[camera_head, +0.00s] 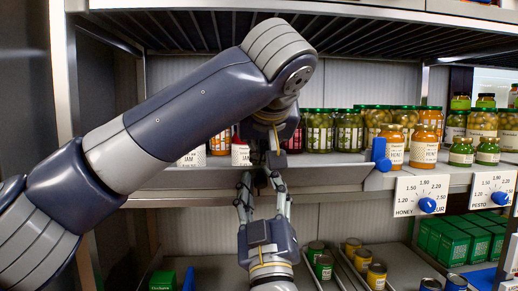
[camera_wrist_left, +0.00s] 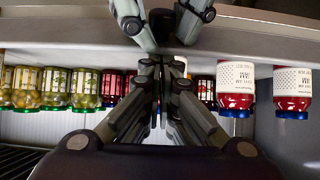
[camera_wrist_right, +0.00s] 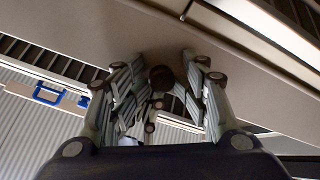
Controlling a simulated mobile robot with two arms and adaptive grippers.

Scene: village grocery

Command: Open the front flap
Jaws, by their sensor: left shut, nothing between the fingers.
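A pale grey board (camera_head: 340,182) runs along the front of the jar shelf; I cannot tell for sure whether it is the front flap. A dark round knob shows by this board in the left wrist view (camera_wrist_left: 162,22) and the right wrist view (camera_wrist_right: 162,78). My left gripper (camera_head: 266,164) points down at the shelf edge, shut and empty, its fingertips close to the knob. My right gripper (camera_head: 262,182) comes from below, its fingers apart on either side of the knob. The arm and both grippers hide part of the edge; contact with the knob is unclear.
Green jars (camera_head: 348,130) and honey jars (camera_head: 424,146) stand on the shelf. Jam jars (camera_wrist_left: 236,86) stand near my left gripper. Price dials (camera_head: 421,195) hang on the right. Cans (camera_head: 376,276) and green boxes (camera_head: 445,243) sit on the lower shelf.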

